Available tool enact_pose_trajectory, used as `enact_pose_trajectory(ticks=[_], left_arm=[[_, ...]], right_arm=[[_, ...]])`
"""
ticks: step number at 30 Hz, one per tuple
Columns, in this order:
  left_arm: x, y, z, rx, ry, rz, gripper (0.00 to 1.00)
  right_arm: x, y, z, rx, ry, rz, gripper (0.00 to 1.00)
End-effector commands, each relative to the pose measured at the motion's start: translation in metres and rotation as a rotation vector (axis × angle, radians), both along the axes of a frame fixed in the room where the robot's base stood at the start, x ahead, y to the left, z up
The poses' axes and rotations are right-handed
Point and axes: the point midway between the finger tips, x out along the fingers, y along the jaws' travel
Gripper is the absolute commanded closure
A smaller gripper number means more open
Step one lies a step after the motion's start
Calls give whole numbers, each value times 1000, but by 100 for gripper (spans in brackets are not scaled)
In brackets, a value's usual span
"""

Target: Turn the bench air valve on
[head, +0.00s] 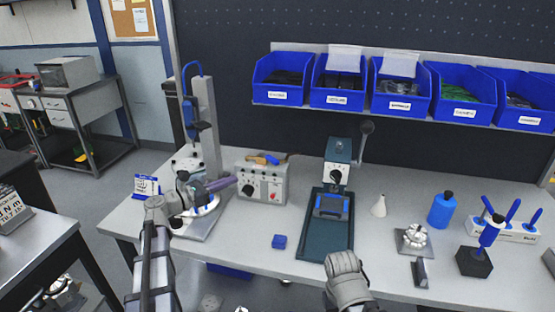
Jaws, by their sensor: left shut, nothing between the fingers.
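I cannot pick out the bench air valve with certainty. A beige control box (270,188) stands at the back of the bench, with a black knob (247,190) at its left and small red and dark controls on its front. A machine head with a black round knob (336,176) stands to its right. My left gripper (231,183) is shut and empty, pointing right just left of the control box. In this view it overlaps the box's left edge; I cannot tell if they touch.
A drill-press-like stand (207,125) rises behind my left arm. A blue bottle (442,210) and a tool holder (505,230) stand right. Blue bins (403,106) hang above.

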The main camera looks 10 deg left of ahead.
Motion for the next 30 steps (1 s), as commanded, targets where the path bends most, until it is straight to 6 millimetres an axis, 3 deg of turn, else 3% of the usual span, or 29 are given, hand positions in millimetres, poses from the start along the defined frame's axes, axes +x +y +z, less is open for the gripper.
enact_pose_trajectory(ticks=[4, 10, 24, 30], left_arm=[[0, 9, 5, -35, 1, 16, 100], [9, 2, 4, -34, 1, 13, 100], [80, -56, 4, -31, 1, 10, 100], [100, -72, 4, -31, 0, 12, 100]], right_arm=[[0, 0, 0, 0, 0, 1, 50], [0, 0, 0, 0, 0, 1, 50], [0, 0, 0, 0, 0, 0, 50], [0, 0, 0, 0, 0, 0, 50]])
